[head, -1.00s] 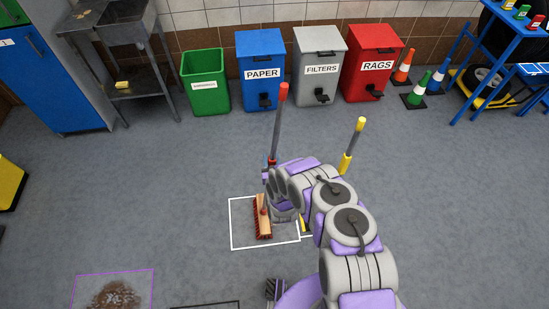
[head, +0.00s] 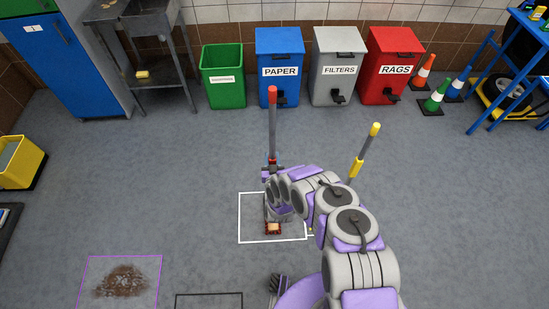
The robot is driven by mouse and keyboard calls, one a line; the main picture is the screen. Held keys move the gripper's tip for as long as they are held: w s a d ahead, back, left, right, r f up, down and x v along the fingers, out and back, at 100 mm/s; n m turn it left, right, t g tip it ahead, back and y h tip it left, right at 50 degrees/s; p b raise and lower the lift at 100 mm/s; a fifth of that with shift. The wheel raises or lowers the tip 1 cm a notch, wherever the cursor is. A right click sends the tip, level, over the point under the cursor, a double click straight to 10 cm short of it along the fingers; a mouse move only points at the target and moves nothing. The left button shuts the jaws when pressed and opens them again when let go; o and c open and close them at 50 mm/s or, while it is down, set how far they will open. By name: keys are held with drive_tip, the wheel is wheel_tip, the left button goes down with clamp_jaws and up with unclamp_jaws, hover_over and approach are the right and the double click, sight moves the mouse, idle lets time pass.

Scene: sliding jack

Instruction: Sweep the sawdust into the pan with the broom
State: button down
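The broom stands upright, with a grey handle and red top (head: 272,120) and a brush head (head: 273,229) low down inside a white floor outline. My gripper (head: 271,172) is around the handle at mid-height and looks shut on it; the fingers are small in view. My arm hides part of the lower broom. The sawdust (head: 122,281) is a brown pile inside a purple outline at lower left. A second grey handle with yellow ends (head: 365,152) rises behind my arm; its lower end is hidden, so I cannot tell whether it belongs to the pan.
A black outline (head: 208,295) lies on the floor right of the sawdust. Green (head: 223,77), blue (head: 280,66), grey (head: 338,66) and red (head: 390,66) bins line the wall. A yellow container (head: 20,163) stands at left. The floor between is clear.

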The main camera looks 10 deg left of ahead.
drive_tip(key=shift+s+a+b, duration=0.7)
drive_tip(key=shift+s+a, duration=0.6)
drive_tip(key=shift+a, duration=3.55)
drive_tip(key=shift+w+d+p, duration=0.15)
drive_tip(key=shift+w+d, duration=0.25)
drive_tip(key=shift+d, duration=1.2)
drive_tip(key=shift+w+d+p, duration=0.15)
drive_tip(key=shift+w+d, duration=0.3)
drive_tip(key=shift+d, duration=1.2)
drive_tip(key=shift+w+d+p, duration=0.15)
drive_tip(key=shift+w+d, duration=0.25)
drive_tip(key=shift+d, duration=1.2)
drive_tip(key=w+d+b, duration=0.1)
drive_tip(key=d, duration=0.6)
drive_tip(key=shift+w, duration=0.35)
